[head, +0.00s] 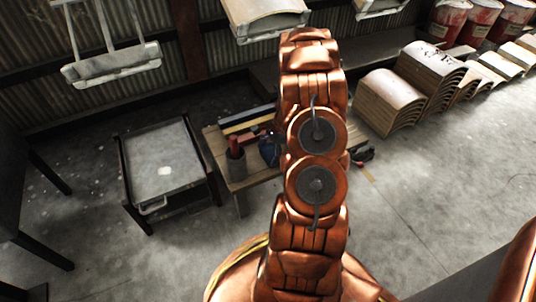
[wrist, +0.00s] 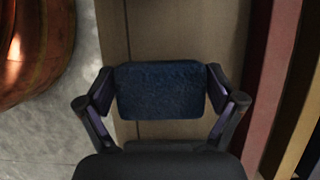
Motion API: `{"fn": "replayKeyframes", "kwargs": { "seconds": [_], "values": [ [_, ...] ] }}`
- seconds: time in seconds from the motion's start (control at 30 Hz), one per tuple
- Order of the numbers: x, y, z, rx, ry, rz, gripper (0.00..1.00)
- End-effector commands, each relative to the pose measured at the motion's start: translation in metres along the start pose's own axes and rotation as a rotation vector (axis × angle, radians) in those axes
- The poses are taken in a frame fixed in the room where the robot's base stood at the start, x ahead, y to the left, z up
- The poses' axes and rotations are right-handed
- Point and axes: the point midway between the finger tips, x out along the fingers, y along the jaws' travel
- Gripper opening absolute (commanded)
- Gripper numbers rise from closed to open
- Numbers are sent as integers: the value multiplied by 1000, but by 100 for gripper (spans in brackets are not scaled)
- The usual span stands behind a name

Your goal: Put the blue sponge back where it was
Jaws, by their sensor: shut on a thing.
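The blue sponge (wrist: 160,98) is a dark blue, rough, rounded block in the middle of the wrist view. My gripper (wrist: 160,84) has one finger against each side of it and is shut on it. Behind the sponge is a brown wooden surface with a seam; I cannot tell whether the sponge touches it.
The bars also run down the right of the wrist view (wrist: 272,85). A grey-topped cart (head: 165,160) stands left. Stacked curved boards (head: 390,102) stand right.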

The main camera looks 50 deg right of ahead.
Motion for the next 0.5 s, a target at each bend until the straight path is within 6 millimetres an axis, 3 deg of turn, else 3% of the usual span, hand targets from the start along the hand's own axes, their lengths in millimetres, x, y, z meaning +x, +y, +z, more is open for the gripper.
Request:
{"fn": "replayKeyframes", "kwargs": {
  "seconds": [0.1,0.13,0.2,0.5],
  "values": [
    [1,0,0,0,-1,1,60],
    [2,0,0,0,-1,1,94],
    [2,0,-1,0,-1,1,100],
    [2,0,-1,0,0,0,100]
  ]
}}
